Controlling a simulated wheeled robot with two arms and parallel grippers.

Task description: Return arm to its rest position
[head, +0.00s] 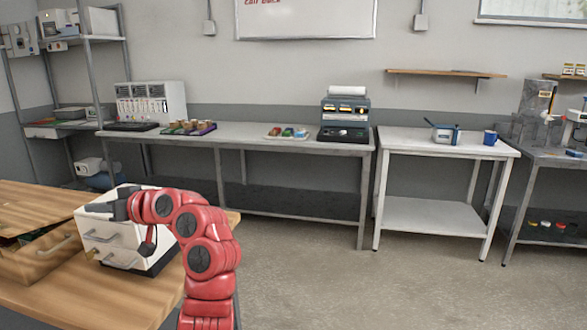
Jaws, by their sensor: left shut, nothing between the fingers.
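My left arm is red and comes up from the bottom of the head view, bending to the left. Its dark left gripper (100,209) is at the white drawer box (125,237), over its upper part, as seen in this view. The gripper is shut with nothing in it. I cannot tell whether it touches the box. The box has several drawers with grey handles and stands on a wooden table (95,305). My right gripper is not in view.
A wooden box (40,255) stands left of the drawer box. A long grey bench (250,135) along the wall holds machines and a tray of coloured items (287,133). A white table (440,147) holds a blue mug (490,137). The floor (330,285) right of my arm is clear.

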